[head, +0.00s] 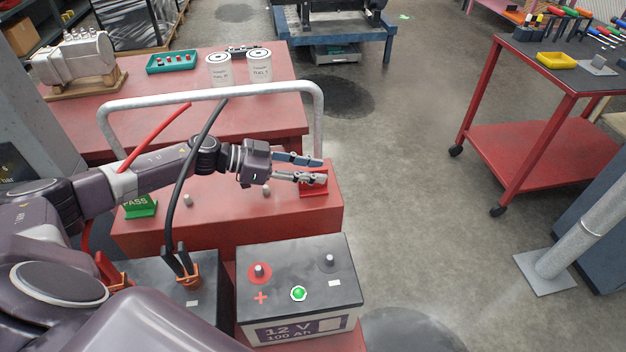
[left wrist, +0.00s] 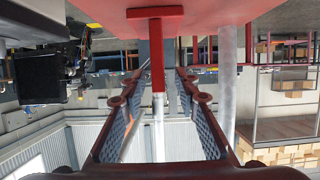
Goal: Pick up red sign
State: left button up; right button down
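The red sign (head: 314,186) stands near the right end of the red cart top in the head view, partly covered by my left gripper (head: 319,169). In the left wrist view, which looks upside down, the red sign (left wrist: 157,60) shows edge-on as a narrow upright on a wider foot. It lines up between the two fingers of my left gripper (left wrist: 158,82). The fingers are open, with a gap on each side of the sign. I cannot tell how deep the sign sits between them. My right gripper is not in view.
A green PASS sign (head: 140,206) stands at the cart's left. A battery (head: 297,285) is in front, and a grey handle rail (head: 210,93) arches behind my arm. A red table (head: 200,112) holds fuel canisters (head: 260,68) and a teal tray (head: 171,62).

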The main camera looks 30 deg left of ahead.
pick_arm(q)
jog(key=shift+c, duration=0.6)
grip_shut()
jog(key=shift+r, duration=0.1)
